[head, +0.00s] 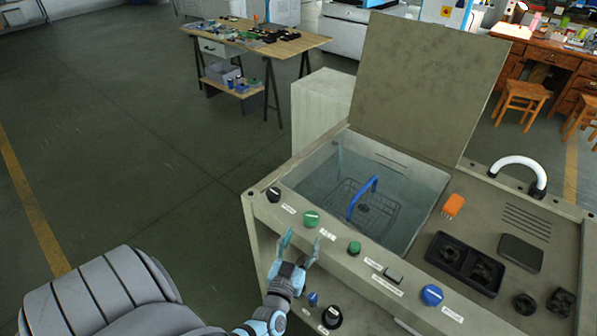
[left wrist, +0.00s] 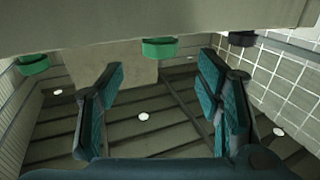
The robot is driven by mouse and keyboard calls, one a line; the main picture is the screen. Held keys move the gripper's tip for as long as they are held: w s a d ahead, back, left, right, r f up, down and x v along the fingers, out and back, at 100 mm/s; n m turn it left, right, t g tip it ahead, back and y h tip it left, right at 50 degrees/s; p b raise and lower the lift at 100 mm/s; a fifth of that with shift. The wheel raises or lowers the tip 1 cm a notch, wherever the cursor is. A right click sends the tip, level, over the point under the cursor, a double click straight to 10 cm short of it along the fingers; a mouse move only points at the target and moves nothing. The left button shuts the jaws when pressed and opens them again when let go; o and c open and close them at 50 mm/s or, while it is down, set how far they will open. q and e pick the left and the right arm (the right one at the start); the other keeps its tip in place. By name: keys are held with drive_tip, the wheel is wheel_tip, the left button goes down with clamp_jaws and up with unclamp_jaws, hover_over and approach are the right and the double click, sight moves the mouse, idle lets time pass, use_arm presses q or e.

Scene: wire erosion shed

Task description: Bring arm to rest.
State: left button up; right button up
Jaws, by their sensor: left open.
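My left gripper (head: 298,246) is open and empty in front of the machine's front panel, between the green knob (head: 311,218) and a second green knob (head: 354,247). In the left wrist view its teal fingers (left wrist: 160,85) stand wide apart with nothing between them. A green knob (left wrist: 160,48) shows ahead of the fingers, apart from them, under a pale panel edge (left wrist: 150,22). My left arm comes in from the lower left of the head view. My right gripper is not in view.
The machine's raised lid (head: 430,85) stands behind an open tank (head: 310,190) of liquid. A wire basket (head: 385,215) with a blue handle (head: 362,198) sits in it. A blue knob (head: 432,295) and black knob (head: 331,317) are on the front. Open floor (head: 130,150) lies left.

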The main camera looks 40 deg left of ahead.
use_arm(q)
drive_tip(key=v, duration=0.2)
drive_tip(key=shift+s+d, duration=0.15)
drive_tip(key=shift+s, duration=0.2)
drive_tip(key=shift+f, duration=0.1)
drive_tip(key=s+d+f+m+g+h, duration=0.1)
drive_tip(key=s+d+f+g+h, duration=0.15)
drive_tip(key=f, duration=0.45)
drive_tip(key=s+d+f+m+g+h, duration=0.1)
drive_tip(key=s+d+f+g, duration=0.1)
drive_tip(key=s+f, duration=0.35)
drive_tip(key=s+d+f+m+g+h, duration=0.1)
drive_tip(key=s+d+f+g+h, duration=0.15)
drive_tip(key=f, duration=0.65)
drive_tip(key=s+f+g+b, duration=0.1)
drive_tip(key=s+f+g, duration=0.1)
drive_tip(key=s+f, duration=0.2)
drive_tip(key=s+a+f+m+g+b, duration=0.1)
drive_tip(key=s+f+g, duration=0.2)
drive_tip(key=s, duration=0.8)
drive_tip(key=s+f+g+b, duration=0.1)
drive_tip(key=s+f+g, duration=0.2)
drive_tip(key=s+f, duration=0.2)
drive_tip(key=s, duration=0.3)
drive_tip(key=shift+a+m, duration=0.2)
drive_tip(key=shift+m, duration=0.2)
